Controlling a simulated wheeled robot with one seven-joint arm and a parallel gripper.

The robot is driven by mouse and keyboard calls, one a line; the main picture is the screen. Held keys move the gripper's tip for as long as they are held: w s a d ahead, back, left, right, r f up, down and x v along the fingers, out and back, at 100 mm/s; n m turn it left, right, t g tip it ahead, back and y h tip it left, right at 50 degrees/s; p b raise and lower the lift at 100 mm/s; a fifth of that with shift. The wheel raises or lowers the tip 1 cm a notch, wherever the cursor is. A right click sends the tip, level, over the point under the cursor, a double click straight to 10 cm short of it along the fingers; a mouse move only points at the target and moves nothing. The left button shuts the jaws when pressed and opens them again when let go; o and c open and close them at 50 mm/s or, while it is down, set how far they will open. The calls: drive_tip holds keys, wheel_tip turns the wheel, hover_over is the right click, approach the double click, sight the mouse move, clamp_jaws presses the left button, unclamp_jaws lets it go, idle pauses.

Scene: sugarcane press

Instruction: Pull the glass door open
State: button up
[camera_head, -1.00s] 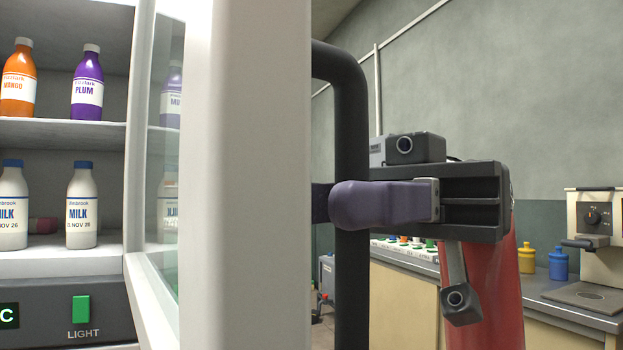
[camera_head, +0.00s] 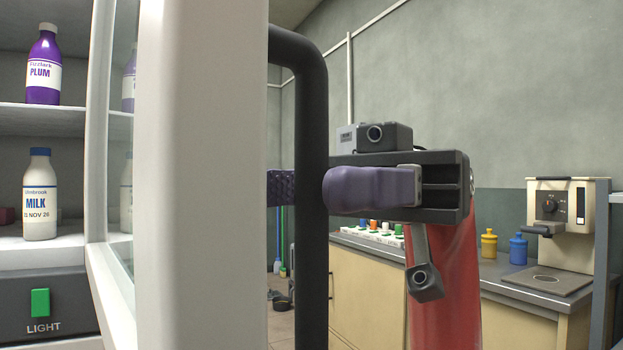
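The glass door, with its wide white frame (camera_head: 202,180) and a strip of glass (camera_head: 121,215), stands open and nearly edge-on in the middle left. Its black bar handle (camera_head: 313,235) stands upright on the right side of the frame. My gripper (camera_head: 308,188) is at the handle and looks open. One purple finger is just right of the bar. The other, with its textured pad showing, is partly hidden behind the bar and shows to its left. Any contact with the bar is hard to tell.
Left of the door, the cabinet shelves hold a plum bottle (camera_head: 43,66) and a milk bottle (camera_head: 40,195), above a green light switch (camera_head: 40,302). A counter (camera_head: 490,292) with a coffee machine (camera_head: 562,225) and jars stands at the right back.

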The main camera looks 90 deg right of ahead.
drive_tip(key=p+v, duration=0.1)
drive_tip(key=v, duration=0.5)
drive_tip(key=shift+s+d, duration=0.2)
drive_tip(key=shift+d, duration=0.05)
drive_tip(key=shift+s, duration=0.1)
